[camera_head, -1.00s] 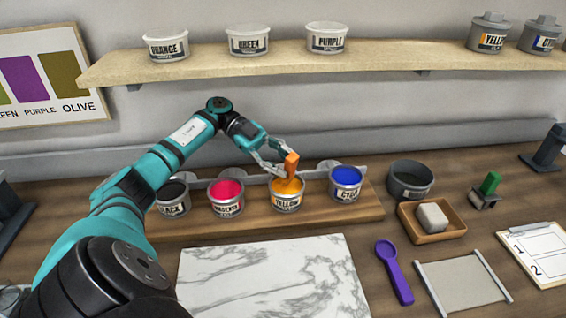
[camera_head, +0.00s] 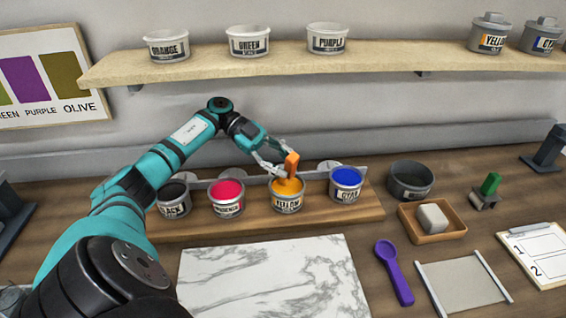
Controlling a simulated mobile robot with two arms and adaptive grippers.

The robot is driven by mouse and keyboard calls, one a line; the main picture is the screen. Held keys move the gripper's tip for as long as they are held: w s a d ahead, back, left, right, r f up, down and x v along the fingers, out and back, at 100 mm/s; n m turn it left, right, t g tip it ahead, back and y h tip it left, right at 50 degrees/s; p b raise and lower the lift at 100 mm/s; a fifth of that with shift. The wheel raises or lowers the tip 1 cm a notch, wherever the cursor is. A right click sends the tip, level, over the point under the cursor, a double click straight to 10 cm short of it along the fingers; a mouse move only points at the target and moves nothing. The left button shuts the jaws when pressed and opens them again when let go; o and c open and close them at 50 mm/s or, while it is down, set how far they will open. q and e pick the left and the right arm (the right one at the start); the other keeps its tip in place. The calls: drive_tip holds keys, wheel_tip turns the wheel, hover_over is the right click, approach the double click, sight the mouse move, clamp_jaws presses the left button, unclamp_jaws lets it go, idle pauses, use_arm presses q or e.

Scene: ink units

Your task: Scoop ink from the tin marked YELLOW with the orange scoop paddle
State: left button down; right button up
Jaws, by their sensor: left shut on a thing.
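The tin marked YELLOW (camera_head: 287,201) stands on the wooden rack among other ink tins, with yellow-orange ink showing at its open top. The orange scoop paddle (camera_head: 292,163) is upright over this tin, its lower end at the ink; how deep it reaches I cannot tell. My left gripper (camera_head: 282,170) is shut on the paddle, just above the tin's rim. My right gripper is not in view.
Open tins marked BLACK (camera_head: 174,203), MAGENTA (camera_head: 226,201) and CYAN (camera_head: 346,187) flank the yellow one closely. A marble slab (camera_head: 265,280) lies in front. A purple spoon (camera_head: 394,272), a wooden tray (camera_head: 459,225) and a dark bowl (camera_head: 411,196) are to the right.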

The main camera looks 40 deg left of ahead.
use_arm(q)
wheel_tip(320, 180, up, 7)
drive_tip(key=p, duration=0.5)
drive_tip(key=shift+f, duration=0.2)
drive_tip(key=shift+d+f, duration=0.1)
drive_tip(key=shift+f, duration=0.05)
